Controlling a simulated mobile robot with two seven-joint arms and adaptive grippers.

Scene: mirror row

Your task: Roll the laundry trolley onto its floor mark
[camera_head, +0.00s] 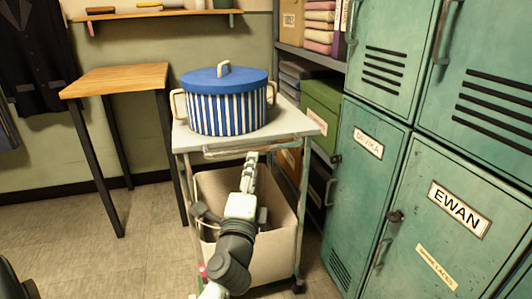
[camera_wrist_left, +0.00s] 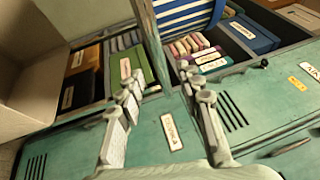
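The laundry trolley (camera_head: 302,122) stands left of the lockers, with a pale top, slim legs and a beige bin (camera_head: 282,240) below. Its handle bar (camera_head: 225,151) runs along the near edge. A blue-and-white striped pot (camera_head: 228,112) with a blue lid sits upright on top; part of it shows in the left wrist view (camera_wrist_left: 185,14). My left gripper (camera_head: 250,162) is at the handle in the head view. In the left wrist view its fingers (camera_wrist_left: 163,88) are apart, with a pale bar end near the gap; contact is unclear. My right gripper and the floor mark are not in view.
Green lockers (camera_head: 440,170), some labelled, stand close on the right. Shelves with folded cloth (camera_head: 319,28) and a green box (camera_head: 320,105) are behind the trolley. A wooden-topped table (camera_head: 118,79) stands to the left. Tiled floor (camera_head: 110,250) is open at front left.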

